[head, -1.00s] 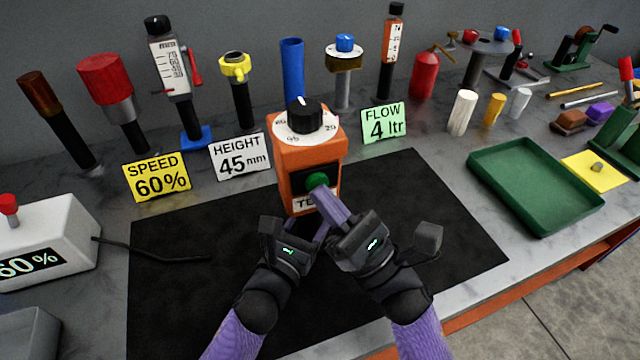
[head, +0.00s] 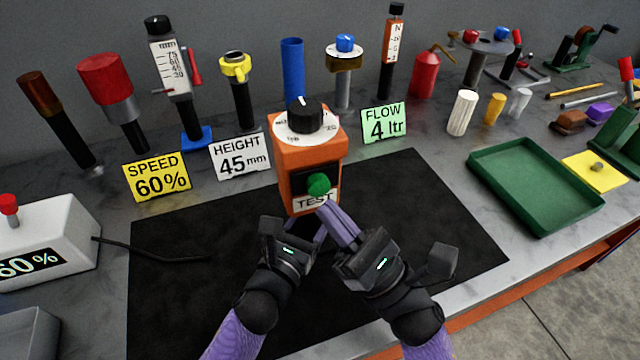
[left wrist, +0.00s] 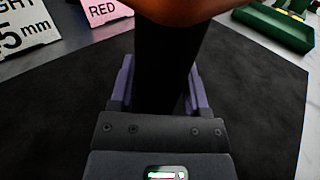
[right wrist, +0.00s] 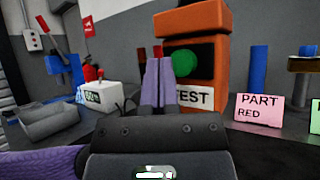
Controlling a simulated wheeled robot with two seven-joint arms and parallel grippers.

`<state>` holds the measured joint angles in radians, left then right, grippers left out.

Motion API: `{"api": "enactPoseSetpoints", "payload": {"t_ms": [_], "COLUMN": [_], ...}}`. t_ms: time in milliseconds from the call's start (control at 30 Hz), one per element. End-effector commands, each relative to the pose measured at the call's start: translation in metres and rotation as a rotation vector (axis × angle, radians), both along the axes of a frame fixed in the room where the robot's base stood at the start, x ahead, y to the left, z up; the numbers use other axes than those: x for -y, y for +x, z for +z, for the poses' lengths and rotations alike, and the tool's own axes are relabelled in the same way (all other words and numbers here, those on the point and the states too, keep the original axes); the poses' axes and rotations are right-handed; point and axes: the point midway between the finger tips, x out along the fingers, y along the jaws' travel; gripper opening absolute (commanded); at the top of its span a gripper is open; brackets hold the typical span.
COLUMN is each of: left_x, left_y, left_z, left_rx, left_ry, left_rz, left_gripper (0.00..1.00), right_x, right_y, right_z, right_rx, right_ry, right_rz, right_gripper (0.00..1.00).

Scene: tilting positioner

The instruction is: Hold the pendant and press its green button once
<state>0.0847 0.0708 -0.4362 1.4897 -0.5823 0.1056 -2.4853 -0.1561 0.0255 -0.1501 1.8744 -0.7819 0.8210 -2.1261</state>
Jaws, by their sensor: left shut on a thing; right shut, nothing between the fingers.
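The pendant (head: 291,160) is an orange box with a black dial on top, a round green button (head: 318,184) and a TEST label on its front. It stands upright above the black mat. My left gripper (left wrist: 157,85) is shut on the pendant's black handle (left wrist: 165,55), below the orange box. My right gripper (head: 327,210) is shut and empty, its fingertips just below the button in the head view. In the right wrist view the fingertips (right wrist: 158,55) appear just left of the green button (right wrist: 187,60), with the button uncovered.
A black mat (head: 430,215) lies under both arms. Speed (head: 157,176), height (head: 240,156) and flow (head: 384,124) cards stand behind it, with several tools on stands further back. A white box (head: 50,240) is at left, a green tray (head: 535,190) at right.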

Motion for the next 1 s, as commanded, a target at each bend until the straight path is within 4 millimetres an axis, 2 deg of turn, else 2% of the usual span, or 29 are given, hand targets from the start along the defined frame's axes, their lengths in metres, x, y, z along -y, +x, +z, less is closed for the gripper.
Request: {"api": "enactPoseSetpoints", "payload": {"t_ms": [400, 1000], "left_x": [0.0, 0.0], "left_y": [0.0, 0.0], "left_z": [0.0, 0.0], "left_rx": [0.0, 0.0], "left_ry": [-0.001, -0.001], "left_rz": [0.0, 0.0], "left_gripper": [0.0, 0.0], "right_x": [0.011, 0.012], "right_y": [-0.038, -0.041], "right_z": [0.0, 0.0], "right_rx": [-0.001, 0.0], "right_ry": [0.001, 0.0], "right_rz": [0.0, 0.0], "right_gripper": [0.0, 0.0]}}
